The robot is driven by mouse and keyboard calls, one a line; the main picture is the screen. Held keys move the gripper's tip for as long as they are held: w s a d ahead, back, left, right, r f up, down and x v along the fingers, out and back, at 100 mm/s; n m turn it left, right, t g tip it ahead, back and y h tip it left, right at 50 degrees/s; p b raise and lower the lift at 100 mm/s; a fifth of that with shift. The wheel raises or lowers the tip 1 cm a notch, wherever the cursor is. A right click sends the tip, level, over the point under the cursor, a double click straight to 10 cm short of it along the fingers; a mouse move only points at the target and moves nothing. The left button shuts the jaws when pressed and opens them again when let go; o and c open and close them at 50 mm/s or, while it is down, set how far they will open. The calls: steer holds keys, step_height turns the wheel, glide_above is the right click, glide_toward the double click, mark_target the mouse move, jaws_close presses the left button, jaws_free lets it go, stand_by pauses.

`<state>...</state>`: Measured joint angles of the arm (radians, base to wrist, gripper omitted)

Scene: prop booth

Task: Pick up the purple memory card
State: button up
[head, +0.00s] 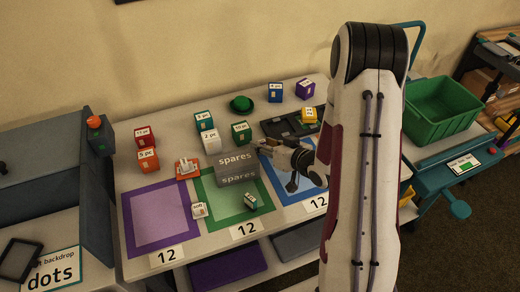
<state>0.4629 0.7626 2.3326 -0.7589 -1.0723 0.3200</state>
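A small purple box-like item (305,88) with a white label stands upright at the back right of the table. It is the only small purple item I can make out, and I cannot tell at this size whether it is the memory card. My gripper (277,166) is over the table, in front of the item and to its left, well apart from it. Its two fingers look spread, with nothing between them. My arm hides part of the table's right side.
A grey "spares" box (237,170) stands just left of my gripper. Purple (132,244), green and blue framed mats lie in front. A green crate (440,108) is right.

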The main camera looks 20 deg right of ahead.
steer(key=c, duration=0.7)
steer(key=shift+r, duration=0.1)
steer(key=shift+c, duration=0.4)
steer(key=shift+r, duration=0.3)
jaws_close()
step_height(320, 180, up, 9)
steer(key=shift+r, duration=0.1)
